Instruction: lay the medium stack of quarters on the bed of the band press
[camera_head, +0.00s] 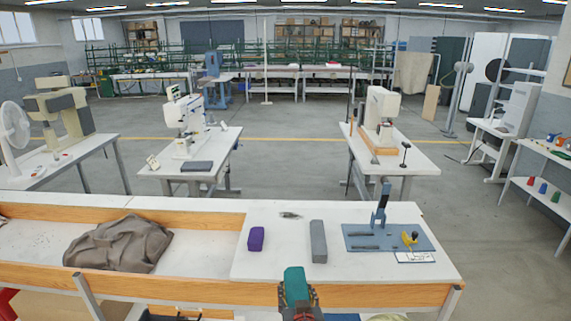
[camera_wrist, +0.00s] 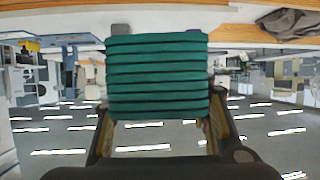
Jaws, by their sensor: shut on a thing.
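A green stack of quarters (camera_head: 296,284) is held in my gripper (camera_head: 299,305), low in the head view, in front of the table's near edge. In the wrist view the green stack (camera_wrist: 158,75) shows as several flat layers between the two fingers. A purple stack (camera_head: 256,239) and a longer grey stack (camera_head: 318,241) lie apart on the white table top. A blue press with an upright lever stands to the right on its flat blue bed (camera_head: 360,230). My gripper is nearer the camera than the press and to its left.
A yellow-and-black part (camera_head: 410,238) and a white label (camera_head: 415,257) are at the bed's right side. A small dark item (camera_head: 290,215) lies behind the stacks. A brown cloth (camera_head: 118,245) fills part of the left tray. White table top (camera_head: 280,262) is clear between stacks and front edge.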

